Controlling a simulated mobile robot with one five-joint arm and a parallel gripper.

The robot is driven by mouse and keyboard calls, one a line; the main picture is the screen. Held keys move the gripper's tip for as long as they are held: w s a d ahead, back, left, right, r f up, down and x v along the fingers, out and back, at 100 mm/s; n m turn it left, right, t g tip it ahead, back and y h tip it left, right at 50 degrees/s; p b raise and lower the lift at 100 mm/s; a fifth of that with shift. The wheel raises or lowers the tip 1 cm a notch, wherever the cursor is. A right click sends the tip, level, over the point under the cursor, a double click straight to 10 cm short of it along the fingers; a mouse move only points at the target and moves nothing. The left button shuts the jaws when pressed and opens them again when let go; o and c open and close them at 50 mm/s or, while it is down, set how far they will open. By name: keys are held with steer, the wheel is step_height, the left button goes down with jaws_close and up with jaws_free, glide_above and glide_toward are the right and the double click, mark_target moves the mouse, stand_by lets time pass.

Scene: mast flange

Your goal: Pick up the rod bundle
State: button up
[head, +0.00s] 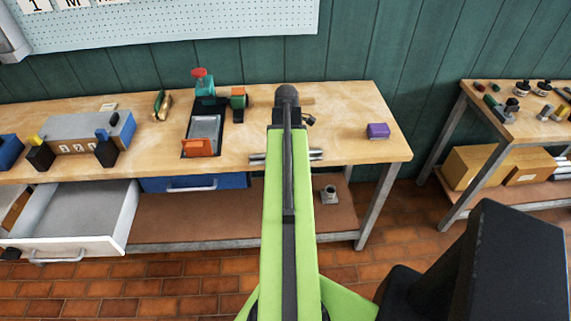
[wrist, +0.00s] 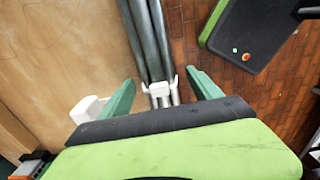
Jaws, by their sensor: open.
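The rod bundle (wrist: 147,40) is several grey metal rods lying side by side, with a white clip (wrist: 159,90) across them in the wrist view. In the head view the rod bundle (head: 316,155) lies along the front edge of the wooden bench, its middle hidden behind my green arm. My gripper (wrist: 161,78) is open, with one green finger on each side of the rods in the wrist view. The clip shows between the fingers. I cannot tell how far the fingers are above the rods. In the head view my arm hides the fingers.
The bench (head: 345,110) holds a purple block (head: 378,131) at right and a teal-and-red vise-like device (head: 203,85) left of my arm. An open white drawer (head: 75,215) juts out at left. A grey flanged part (head: 329,194) stands on the lower shelf.

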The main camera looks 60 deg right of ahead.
jaws_close()
stand_by(0.5)
